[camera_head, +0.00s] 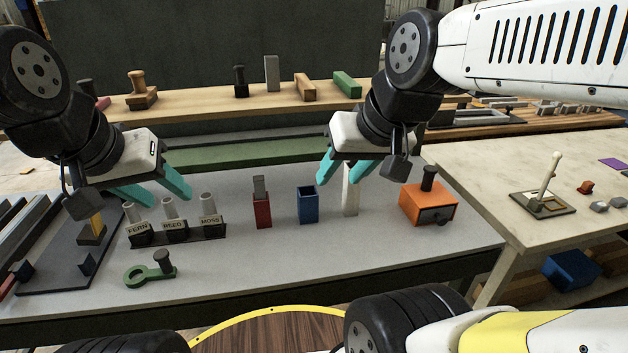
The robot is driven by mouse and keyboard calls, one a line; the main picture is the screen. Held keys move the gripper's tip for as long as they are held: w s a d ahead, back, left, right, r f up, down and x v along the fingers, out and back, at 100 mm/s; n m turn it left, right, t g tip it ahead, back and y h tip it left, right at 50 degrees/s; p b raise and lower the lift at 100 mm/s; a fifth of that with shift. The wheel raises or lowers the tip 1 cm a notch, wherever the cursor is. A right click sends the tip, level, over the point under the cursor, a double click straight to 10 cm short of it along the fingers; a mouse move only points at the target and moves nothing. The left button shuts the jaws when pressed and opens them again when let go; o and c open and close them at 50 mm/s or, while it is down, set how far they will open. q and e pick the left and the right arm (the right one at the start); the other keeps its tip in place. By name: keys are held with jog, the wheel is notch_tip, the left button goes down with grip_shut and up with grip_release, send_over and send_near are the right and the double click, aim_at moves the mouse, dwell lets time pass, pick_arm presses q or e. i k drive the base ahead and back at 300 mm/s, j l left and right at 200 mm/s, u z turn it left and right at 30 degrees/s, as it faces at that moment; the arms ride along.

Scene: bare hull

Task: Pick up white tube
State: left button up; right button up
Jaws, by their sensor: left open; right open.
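A tall white upright piece (351,198), possibly the white tube, stands on the grey table right of the blue box. Its top is partly hidden by my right gripper (336,184), which is open with teal fingers pointing down. I cannot tell whether they touch it. Several pale tubes (208,203) stand in a dark rack (180,239) labelled FERN, REED and MOSS. My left gripper (172,203) is open and empty, its fingertips near the tops of the rack's left and middle tubes; I cannot tell the gap.
A red box (262,211) holding a grey block and an open blue box (308,205) stand mid-table. An orange drawer box (428,204) is at the right. A green ring-ended piece (150,272) lies in front of the rack. The front middle of the table is clear.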

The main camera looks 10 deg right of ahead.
aim_at(351, 194)
jog(key=i+j, duration=0.1)
jog(key=j, duration=0.3)
jog(key=j+z, duration=0.1)
jog(key=z, duration=0.3)
jog(key=j+z, duration=0.15)
jog(key=z, duration=0.25)
jog(key=j+z, duration=0.1)
jog(key=z, duration=1.35)
